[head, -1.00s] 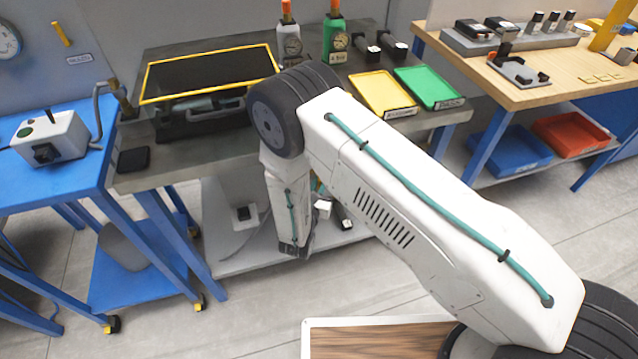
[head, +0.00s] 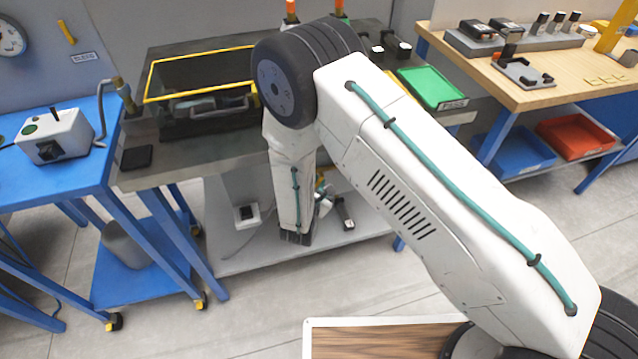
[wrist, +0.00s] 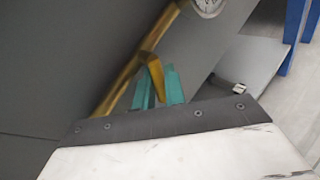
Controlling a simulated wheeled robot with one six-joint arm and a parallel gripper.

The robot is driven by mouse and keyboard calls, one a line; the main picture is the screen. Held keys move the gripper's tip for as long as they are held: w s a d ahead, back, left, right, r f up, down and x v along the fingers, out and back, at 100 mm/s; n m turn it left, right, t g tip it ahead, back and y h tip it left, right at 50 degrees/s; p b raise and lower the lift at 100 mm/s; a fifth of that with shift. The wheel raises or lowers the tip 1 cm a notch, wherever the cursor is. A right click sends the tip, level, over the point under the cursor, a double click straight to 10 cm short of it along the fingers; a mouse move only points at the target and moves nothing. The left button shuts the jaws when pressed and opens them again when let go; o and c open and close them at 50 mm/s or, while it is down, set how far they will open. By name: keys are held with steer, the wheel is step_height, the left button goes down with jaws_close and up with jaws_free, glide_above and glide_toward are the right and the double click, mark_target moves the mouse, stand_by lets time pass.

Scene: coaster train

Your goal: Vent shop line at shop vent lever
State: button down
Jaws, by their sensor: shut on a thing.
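The vent lever (wrist: 150,62) is a yellow strip on a brass pipe (wrist: 128,84) in the wrist view. My gripper (wrist: 157,84) has teal fingers, which are shut on the lever beside the pipe. The lever's lower end is hidden between the fingers and behind my wrist plate. A round white gauge (wrist: 208,5) sits at the pipe's upper end, cut off by the frame. In the head view my forearm reaches down in front of the grey bench (head: 190,166), and the lever and fingers cannot be made out clearly.
A yellow-framed case (head: 200,98) and a green tray (head: 432,87) lie on the bench. Its lower shelf (head: 250,258) holds small items. A blue table (head: 70,180) with a control box (head: 55,135) stands left. A wooden-topped bench (head: 540,95) stands right. Open floor lies in front.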

steer(key=shift+s+a+r+m+g+y, duration=0.15)
steer(key=shift+m+g+y, duration=0.1)
steer(key=shift+m+y, duration=0.2)
steer(key=shift+a+m+g+y, duration=0.1)
steer(key=shift+m+g+y, duration=0.15)
steer(key=shift+m+y, duration=0.15)
steer(key=c, duration=1.6)
jaws_free()
steer(key=shift+o, duration=0.2)
steer(key=shift+r, duration=0.1)
steer(key=shift+h, duration=0.25)
